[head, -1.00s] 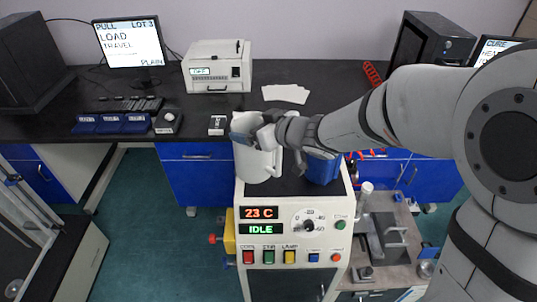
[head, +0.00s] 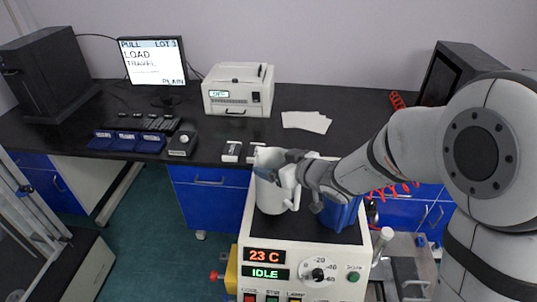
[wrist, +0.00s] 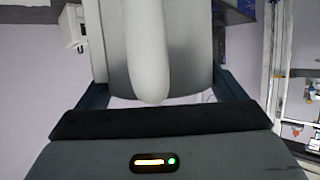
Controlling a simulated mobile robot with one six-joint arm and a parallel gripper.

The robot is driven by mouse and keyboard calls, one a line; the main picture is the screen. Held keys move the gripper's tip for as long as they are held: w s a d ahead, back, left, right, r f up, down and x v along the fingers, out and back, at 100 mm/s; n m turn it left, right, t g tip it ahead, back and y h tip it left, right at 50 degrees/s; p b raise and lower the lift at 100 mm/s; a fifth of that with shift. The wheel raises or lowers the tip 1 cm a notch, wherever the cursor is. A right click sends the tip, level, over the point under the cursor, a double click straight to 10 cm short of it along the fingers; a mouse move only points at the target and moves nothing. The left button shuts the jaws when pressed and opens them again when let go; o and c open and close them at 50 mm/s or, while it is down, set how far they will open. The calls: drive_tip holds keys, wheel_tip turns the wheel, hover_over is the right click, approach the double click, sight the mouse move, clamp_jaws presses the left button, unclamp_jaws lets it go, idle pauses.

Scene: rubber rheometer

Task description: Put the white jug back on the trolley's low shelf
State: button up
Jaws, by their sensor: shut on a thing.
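The white jug (head: 268,196) is upright over the dark top of the machine with the 23 C and IDLE displays. My gripper (head: 277,176) is shut on the jug from its right side. In the wrist view the jug (wrist: 190,45) fills the space between my fingers (wrist: 160,100), with its pale handle toward the camera. I cannot tell whether the jug's base touches the machine top. The trolley's low shelf is not clearly identifiable in these views.
The machine (head: 305,258) stands in front of the bench (head: 150,155). A blue container (head: 341,213) stands on its top, close to the right of the jug. A glass-sided frame (head: 30,215) is at the left. Green floor between them is clear.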

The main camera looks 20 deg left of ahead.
sight(272, 199)
drive_tip(key=shift+f, duration=1.75)
drive_tip(key=shift+w+f, duration=0.1)
drive_tip(key=o, duration=1.8)
drive_tip(key=shift+d+f, duration=0.1)
drive_tip(key=shift+f, duration=0.05)
